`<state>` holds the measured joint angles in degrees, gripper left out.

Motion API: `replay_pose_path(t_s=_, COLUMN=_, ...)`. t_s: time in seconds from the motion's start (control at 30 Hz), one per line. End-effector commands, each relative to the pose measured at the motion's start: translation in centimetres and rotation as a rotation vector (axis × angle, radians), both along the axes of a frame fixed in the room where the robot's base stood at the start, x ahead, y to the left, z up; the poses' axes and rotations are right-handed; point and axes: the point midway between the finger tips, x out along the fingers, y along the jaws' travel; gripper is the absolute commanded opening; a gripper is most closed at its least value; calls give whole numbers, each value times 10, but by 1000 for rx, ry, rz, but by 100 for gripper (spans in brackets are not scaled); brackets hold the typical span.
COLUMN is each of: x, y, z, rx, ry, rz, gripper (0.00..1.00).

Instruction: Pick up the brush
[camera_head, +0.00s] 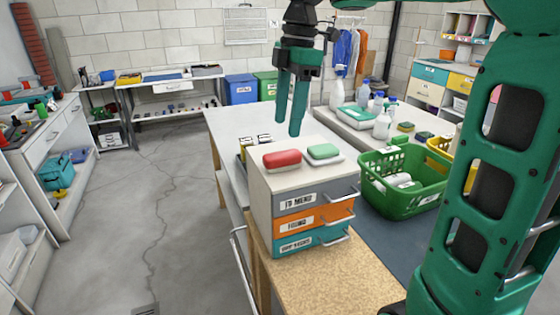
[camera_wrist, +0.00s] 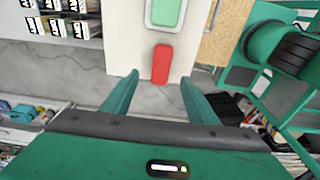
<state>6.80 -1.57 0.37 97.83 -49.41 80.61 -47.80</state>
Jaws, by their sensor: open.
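A red, rounded oblong block (camera_head: 281,160) with a pale underside lies on top of a small drawer unit. A green block (camera_head: 323,152) with a white base lies just right of it. I cannot tell for sure which of the two is the brush. My gripper (camera_head: 290,130) points down above the unit's top, open and empty. In the wrist view, the red block (camera_wrist: 162,64) appears ahead, between the directions of my two fingertips (camera_wrist: 159,80), apart from them. The green block (camera_wrist: 166,10) is cut by the top edge there.
The drawer unit (camera_head: 296,202) stands on a workbench. A green basket (camera_head: 405,197) with white contents stands to its right. Small labelled boxes (camera_head: 248,148) stand behind it. White bottles (camera_head: 382,125) stand farther back. The floor at left is clear.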

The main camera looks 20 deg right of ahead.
Motion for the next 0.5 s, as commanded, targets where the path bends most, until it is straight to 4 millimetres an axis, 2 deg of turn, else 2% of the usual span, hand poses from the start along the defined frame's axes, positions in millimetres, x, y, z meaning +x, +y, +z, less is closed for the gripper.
replay_pose_path(t_s=0.3, x=-1, y=4, z=-25, rx=-1, ry=2, rz=1, gripper=53)
replay_pose_path(t_s=0.5, x=-1, y=2, z=-32, rx=-3, ry=1, rz=-1, gripper=53)
